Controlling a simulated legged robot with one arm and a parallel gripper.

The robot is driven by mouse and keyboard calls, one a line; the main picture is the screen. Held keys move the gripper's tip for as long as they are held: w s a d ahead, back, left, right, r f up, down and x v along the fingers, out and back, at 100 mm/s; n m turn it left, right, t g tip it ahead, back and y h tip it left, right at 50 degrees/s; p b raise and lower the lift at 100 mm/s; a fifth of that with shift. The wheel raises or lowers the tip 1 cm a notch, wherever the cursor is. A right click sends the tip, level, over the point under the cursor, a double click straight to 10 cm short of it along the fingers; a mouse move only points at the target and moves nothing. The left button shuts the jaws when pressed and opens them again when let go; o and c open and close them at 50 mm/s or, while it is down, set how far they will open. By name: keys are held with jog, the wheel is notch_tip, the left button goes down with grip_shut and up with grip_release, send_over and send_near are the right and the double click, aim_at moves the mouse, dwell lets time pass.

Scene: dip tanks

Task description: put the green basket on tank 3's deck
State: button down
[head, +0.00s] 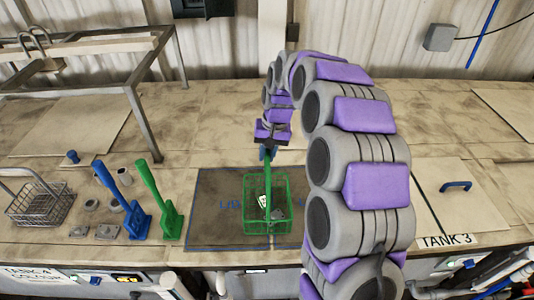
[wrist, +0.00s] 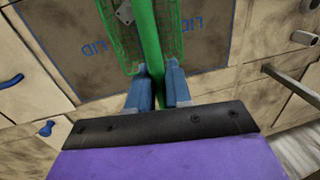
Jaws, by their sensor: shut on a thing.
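The green basket (head: 258,218) is a wire mesh box with a tall upright handle. It is over or on a dark square marked LID; I cannot tell whether it touches. My gripper (head: 267,154) is shut on the top of the handle. In the wrist view the blue fingertips of my gripper (wrist: 158,72) pinch the green handle (wrist: 147,35), with the mesh below. Small grey pieces and a pale tag show in the basket. The TANK 3 label (head: 446,240) is at the right, below a pale lid with a blue handle (head: 456,186). My arm hides the deck between.
A grey wire basket (head: 40,203) is at the far left. A metal frame (head: 140,115) stands behind them. The deck behind the dark square is clear.

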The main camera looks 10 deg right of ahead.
jog(key=shift+f, duration=0.5)
jog(key=c, duration=1)
grip_release()
jog(key=shift+c, duration=0.2)
notch_tip(320, 180, up, 12)
jog(key=d+b, duration=0.2)
jog(key=shift+s, duration=0.2)
